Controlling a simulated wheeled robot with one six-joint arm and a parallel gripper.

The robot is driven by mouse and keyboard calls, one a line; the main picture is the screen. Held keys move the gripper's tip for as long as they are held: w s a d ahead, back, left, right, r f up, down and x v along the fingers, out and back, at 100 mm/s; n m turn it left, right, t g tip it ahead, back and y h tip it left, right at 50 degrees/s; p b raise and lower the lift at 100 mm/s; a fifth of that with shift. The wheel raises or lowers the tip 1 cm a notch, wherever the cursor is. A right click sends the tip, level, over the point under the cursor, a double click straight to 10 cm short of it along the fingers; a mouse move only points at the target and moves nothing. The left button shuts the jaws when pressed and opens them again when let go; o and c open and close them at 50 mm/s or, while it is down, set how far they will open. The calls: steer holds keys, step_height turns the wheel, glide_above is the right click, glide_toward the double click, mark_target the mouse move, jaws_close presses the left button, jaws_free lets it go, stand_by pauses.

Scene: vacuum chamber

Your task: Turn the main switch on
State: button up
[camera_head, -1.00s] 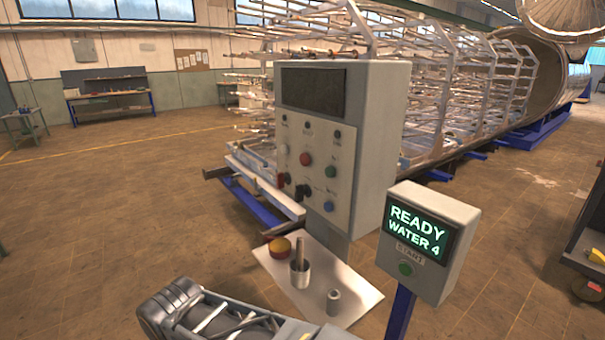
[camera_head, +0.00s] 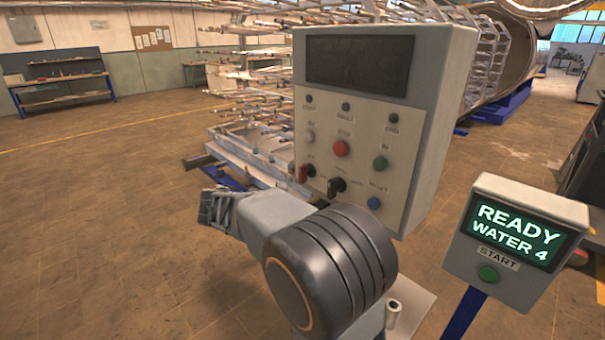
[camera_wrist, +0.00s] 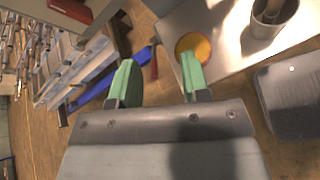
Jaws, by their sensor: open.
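The grey control panel (camera_head: 375,120) stands upright in the head view, with a dark screen above several buttons. A red switch handle (camera_head: 306,172) sits at its lower left, beside a black rotary switch (camera_head: 337,187). The small labels are too blurred to tell which one is the main switch. In the wrist view a red part (camera_wrist: 72,9), apparently the red handle, shows at the top left edge. My gripper (camera_wrist: 159,78) has two green fingertips, open and empty, apart from the panel. My arm lies in front of and below the panel in the head view.
A "READY WATER 4" box (camera_head: 515,240) with a green start button stands at right. Below the gripper, a pale plate (camera_wrist: 225,60) bears a yellow-topped round thing (camera_wrist: 193,47) and a metal cup (camera_wrist: 268,20). A metal rack (camera_head: 250,150) stands behind the panel. Open floor lies left.

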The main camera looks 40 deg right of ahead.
mark_target(300, 171)
steer(key=w+d+r+n+t+h, duration=0.1)
steer(key=w+d+r+n+h, duration=0.15)
steer(key=w+n+h, duration=0.45)
steer(key=shift+m+t+y, duration=0.4)
steer(key=shift+m+y, duration=0.3)
steer(key=w+d, duration=0.1)
steer(key=d, duration=0.3)
steer(key=w+d, duration=0.1)
steer(key=d, duration=0.3)
steer(key=w+d+p, duration=0.1)
steer(key=w+d, duration=0.1)
steer(key=d, duration=0.2)
steer(key=shift+d+r, duration=0.1)
steer(key=shift+r, duration=0.1)
steer(key=shift+s, duration=0.1)
steer(key=c, duration=0.7)
